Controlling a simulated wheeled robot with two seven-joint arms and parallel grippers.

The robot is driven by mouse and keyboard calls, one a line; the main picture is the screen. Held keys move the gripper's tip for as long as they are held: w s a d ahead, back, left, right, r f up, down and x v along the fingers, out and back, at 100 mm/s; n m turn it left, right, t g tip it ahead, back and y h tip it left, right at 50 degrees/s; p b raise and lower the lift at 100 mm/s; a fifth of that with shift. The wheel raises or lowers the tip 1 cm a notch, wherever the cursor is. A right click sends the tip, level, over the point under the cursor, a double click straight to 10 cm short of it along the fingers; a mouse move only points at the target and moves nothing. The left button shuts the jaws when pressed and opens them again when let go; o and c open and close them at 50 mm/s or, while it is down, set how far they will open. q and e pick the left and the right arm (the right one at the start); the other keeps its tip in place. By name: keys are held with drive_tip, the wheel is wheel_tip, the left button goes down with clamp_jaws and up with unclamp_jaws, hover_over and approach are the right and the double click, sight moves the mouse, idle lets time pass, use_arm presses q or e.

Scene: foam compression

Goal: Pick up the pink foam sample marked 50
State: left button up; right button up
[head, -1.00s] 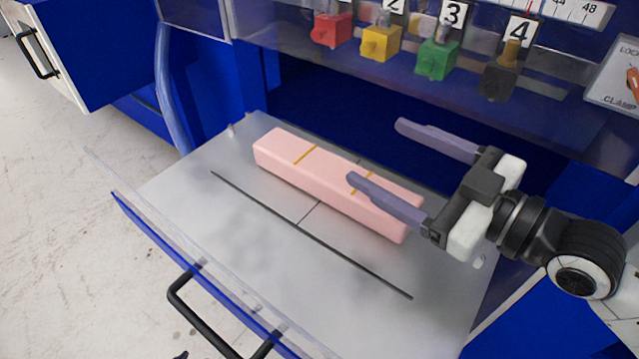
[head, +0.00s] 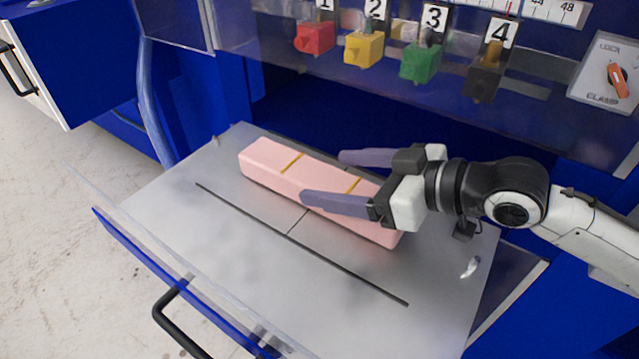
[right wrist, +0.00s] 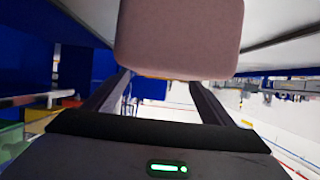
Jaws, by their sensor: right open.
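The pink foam sample (head: 270,163) is a long block with two yellow bands. It lies on the grey tray in the head view, and no number shows on it. My right gripper (head: 322,178) is open over the block's right half, one finger on the near side and one on the far side in the picture. Whether the fingers touch the foam cannot be told. In the right wrist view the pink block (right wrist: 178,40) fills the top middle, beyond and between the fingers. My left gripper is not in view.
The grey tray (head: 180,215) has black lines and a clear front lip with a black handle (head: 180,320). Red, yellow, green and dark numbered blocks hang behind a clear panel above. An orange clamp knob (head: 617,80) is at the upper right. The tray's near half is clear.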

sight(319, 175)
drive_tip(key=x, duration=0.4)
drive_tip(key=shift+w+a, duration=0.15)
drive_tip(key=shift+a, duration=0.1)
drive_tip(key=shift+c, duration=0.6)
drive_tip(key=c, duration=1.1)
